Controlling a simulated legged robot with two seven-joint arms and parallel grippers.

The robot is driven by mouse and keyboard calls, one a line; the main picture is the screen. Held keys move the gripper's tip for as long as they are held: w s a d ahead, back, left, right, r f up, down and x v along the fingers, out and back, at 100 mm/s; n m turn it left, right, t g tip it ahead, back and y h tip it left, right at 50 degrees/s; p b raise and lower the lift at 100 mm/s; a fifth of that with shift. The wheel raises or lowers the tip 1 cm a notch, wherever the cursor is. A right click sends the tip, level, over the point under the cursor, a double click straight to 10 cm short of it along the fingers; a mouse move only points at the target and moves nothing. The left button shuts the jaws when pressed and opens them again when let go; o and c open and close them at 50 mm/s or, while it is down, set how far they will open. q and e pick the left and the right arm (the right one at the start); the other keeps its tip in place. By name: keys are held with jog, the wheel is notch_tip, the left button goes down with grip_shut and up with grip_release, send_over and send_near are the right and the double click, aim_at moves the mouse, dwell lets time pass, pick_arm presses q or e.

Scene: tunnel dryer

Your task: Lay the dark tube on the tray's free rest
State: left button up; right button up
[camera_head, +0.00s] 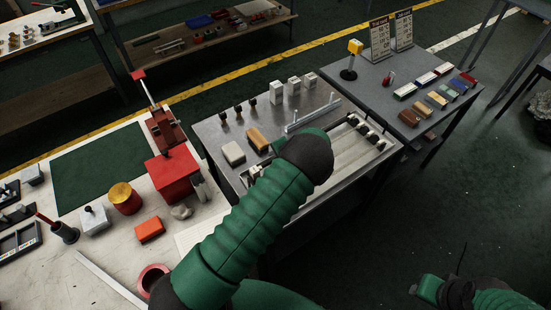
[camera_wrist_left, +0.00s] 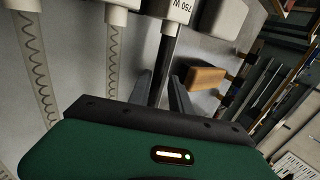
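The dark tube (camera_wrist_left: 164,62) shows in the left wrist view, running from a white end cap marked "750 W" (camera_wrist_left: 172,9) down between the fingers of my left gripper (camera_wrist_left: 160,88). The fingers sit close on both sides of it and look shut on it; its lower part is hidden. Clear tubes with coils (camera_wrist_left: 34,70) lie to the left. In the head view the tray (camera_head: 378,160) holds pale tubes with dark ends. My left arm covers its left part, the dark tube and the fingertips. My right gripper (camera_head: 445,290) is low at the right, fingers unclear.
The metal table (camera_head: 215,133) also carries an orange-brown block (camera_head: 258,139), a pale block (camera_head: 233,153), white blocks (camera_head: 294,86) and an upright rail (camera_head: 312,116). A red box (camera_head: 172,174) stands on the left bench. Another table with coloured blocks (camera_head: 436,98) adjoins at right.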

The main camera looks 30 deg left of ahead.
pick_arm(q)
jog(key=shift+s+d+f, duration=0.2)
jog(key=shift+d+f, duration=0.1)
jog(key=shift+f, duration=0.05)
jog(key=shift+d+r, duration=0.1)
jog(key=shift+r, duration=0.05)
jog(key=v, duration=1.6)
jog(key=shift+r, duration=0.4)
